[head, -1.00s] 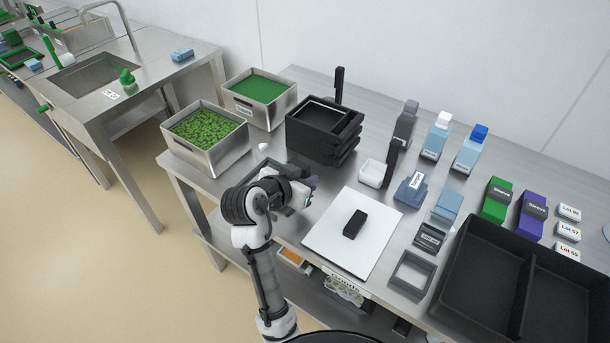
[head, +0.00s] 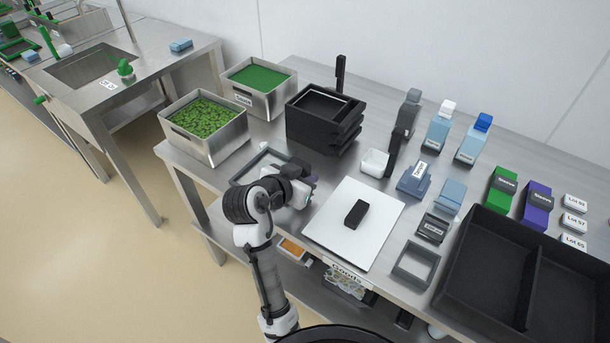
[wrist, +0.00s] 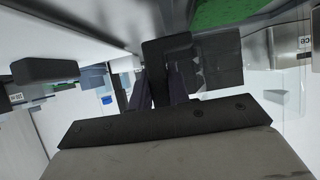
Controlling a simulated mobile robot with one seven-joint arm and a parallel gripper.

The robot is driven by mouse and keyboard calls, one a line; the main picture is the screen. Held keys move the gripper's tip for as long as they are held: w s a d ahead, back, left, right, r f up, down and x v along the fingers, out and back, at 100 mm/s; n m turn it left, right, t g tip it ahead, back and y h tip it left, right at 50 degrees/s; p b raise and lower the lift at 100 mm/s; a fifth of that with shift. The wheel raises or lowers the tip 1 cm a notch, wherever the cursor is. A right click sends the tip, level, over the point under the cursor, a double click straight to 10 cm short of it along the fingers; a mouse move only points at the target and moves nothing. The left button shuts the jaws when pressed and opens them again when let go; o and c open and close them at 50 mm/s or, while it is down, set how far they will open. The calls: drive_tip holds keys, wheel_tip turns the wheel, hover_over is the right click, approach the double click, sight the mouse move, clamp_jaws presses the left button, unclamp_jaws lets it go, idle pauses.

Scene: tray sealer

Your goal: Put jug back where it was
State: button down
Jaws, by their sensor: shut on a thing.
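My gripper (head: 312,182) is low over the near left part of the table, between the grey frame and the white board. In the wrist view its dark fingers (wrist: 158,88) are shut on a dark, block-like thing (wrist: 165,60). My wrist hides this thing in the head view, and I cannot tell whether it is the jug or its handle. A small white open cup (head: 374,163) stands behind the board, with a tall black upright (head: 393,153) right beside it. It looks jug-like, and my gripper is apart from it.
A black tray stack (head: 318,137) stands behind my gripper. A grey frame (head: 246,166) lies left of it. The white board (head: 335,245) bears a black block (head: 356,213). Metal bins of greens (head: 232,143) stand at the back left. Bottles and a black divided tray (head: 470,300) fill the right.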

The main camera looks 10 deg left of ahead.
drive_tip(key=c, duration=1.3)
unclamp_jaws()
drive_tip(key=shift+c, duration=1.3)
drive_tip(key=p+v, duration=0.3)
drive_tip(key=v, duration=0.2)
drive_tip(key=shift+s+a+r, duration=0.15)
drive_tip(key=shift+s+r, duration=0.1)
drive_tip(key=shift+r, duration=0.05)
drive_tip(key=shift+s+a+r, duration=0.2)
drive_tip(key=shift+s, duration=0.4)
